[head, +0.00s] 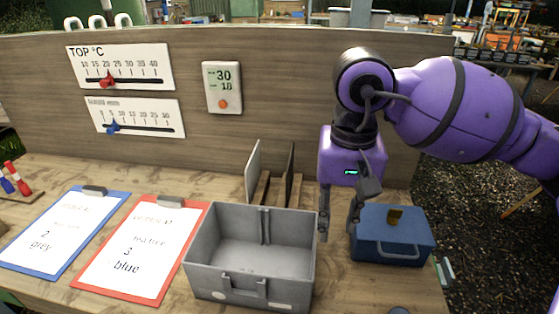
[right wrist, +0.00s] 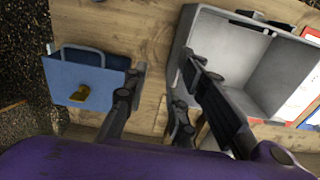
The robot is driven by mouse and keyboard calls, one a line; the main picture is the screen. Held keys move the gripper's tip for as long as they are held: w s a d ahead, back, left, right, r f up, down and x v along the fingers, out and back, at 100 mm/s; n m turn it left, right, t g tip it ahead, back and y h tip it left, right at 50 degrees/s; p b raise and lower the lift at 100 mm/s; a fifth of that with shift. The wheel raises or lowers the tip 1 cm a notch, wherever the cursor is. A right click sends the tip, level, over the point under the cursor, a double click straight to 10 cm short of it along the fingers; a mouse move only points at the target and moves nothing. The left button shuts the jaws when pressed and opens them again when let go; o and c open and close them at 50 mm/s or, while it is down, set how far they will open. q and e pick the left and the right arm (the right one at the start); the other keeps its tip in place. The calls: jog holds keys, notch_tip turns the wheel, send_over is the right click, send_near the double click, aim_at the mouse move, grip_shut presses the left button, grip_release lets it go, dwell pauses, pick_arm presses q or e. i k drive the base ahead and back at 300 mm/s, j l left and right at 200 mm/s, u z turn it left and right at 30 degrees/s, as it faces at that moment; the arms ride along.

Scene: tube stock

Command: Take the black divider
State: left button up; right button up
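The black divider (head: 290,172) stands upright in a wooden rack (head: 270,192) behind the grey bin, to the right of a pale divider (head: 253,170). My right gripper (head: 338,222) points down, open and empty, right of the black divider and between the grey bin and the blue box. Bare table shows between its fingers in the right wrist view (right wrist: 164,75). My left gripper is not in view.
The grey bin (head: 196,245) stands open and empty in front of the rack. A blue box (head: 385,250) with a brass latch is right of my gripper. Two clipboards, blue (head: 25,265) and red (head: 90,285), lie at the left. A wooden panel (head: 300,100) stands behind.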

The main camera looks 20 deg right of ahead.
aim_at(289, 174)
jog(key=i, duration=0.85)
